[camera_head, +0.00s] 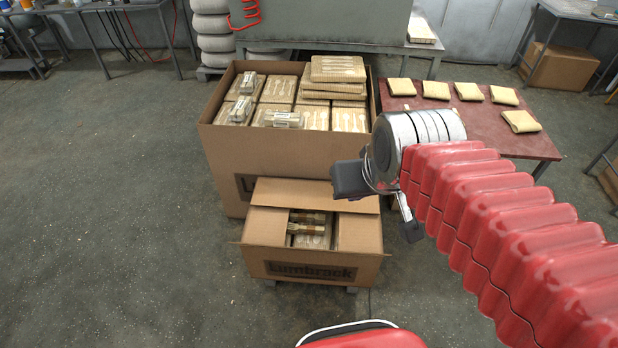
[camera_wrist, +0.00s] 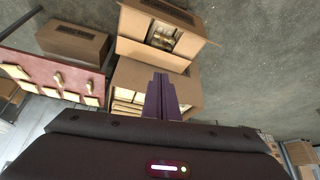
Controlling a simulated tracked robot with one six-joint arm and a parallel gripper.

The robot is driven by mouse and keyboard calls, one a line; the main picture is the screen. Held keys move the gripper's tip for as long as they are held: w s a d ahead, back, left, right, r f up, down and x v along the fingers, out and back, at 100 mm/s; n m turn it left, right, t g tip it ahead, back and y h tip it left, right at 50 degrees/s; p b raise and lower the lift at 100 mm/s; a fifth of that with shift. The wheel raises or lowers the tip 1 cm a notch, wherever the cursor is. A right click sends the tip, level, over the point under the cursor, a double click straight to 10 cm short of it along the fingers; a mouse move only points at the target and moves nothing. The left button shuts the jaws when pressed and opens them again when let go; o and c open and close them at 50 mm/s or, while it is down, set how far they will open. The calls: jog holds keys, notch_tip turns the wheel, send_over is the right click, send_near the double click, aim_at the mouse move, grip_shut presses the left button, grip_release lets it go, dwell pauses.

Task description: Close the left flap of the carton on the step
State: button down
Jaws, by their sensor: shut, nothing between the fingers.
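The small carton (camera_head: 312,268), printed "Lumbrack", stands low in front of a larger carton. Its left flap (camera_head: 265,226) appears folded inward, lying about flat over the left part of the top. The right flap (camera_head: 358,232) appears to lie likewise, with a gap between them showing packed bundles (camera_head: 308,228). The back flap (camera_head: 315,194) stands up, tilted backward. The carton also shows upside down in the wrist view (camera_wrist: 206,34). My gripper (camera_wrist: 160,82) is shut and empty. In the head view it is above and right of the carton, apart from it; its fingertips are hard to make out there.
The step (camera_head: 352,289) barely shows beneath the carton. A large open carton (camera_head: 270,150) full of packed goods stands directly behind. A red table (camera_head: 455,125) with several pale packets is at the right, behind my arm. The floor (camera_head: 120,220) at left is clear.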

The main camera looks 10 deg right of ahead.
jog(key=s, duration=0.2)
jog(key=s+r, duration=0.1)
jog(key=s, duration=0.1)
jog(key=shift+s, duration=0.4)
